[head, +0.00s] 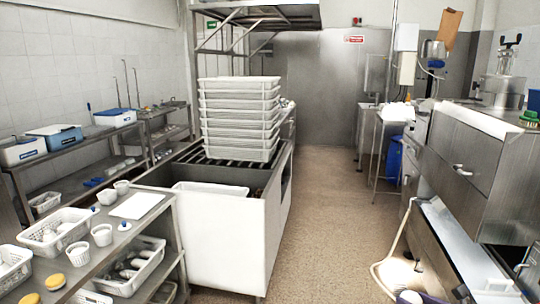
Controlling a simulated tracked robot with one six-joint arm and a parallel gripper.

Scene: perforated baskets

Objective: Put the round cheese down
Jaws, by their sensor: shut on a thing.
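I cannot make out my gripper in the head view. I cannot make out a round cheese held by it either. Two small round yellow things lie on the steel shelf at the lower left, one (55,281) beside a white basket and one (29,298) at the bottom edge. I cannot tell whether they are cheeses. A small pale thing (408,297) is cut off by the bottom edge at the right, too unclear to name.
A shelf with white baskets (55,235) and cups is at the left. Steel machinery (465,150) and a looping hose (378,272) are at the right. The brown floor (325,200) between is clear.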

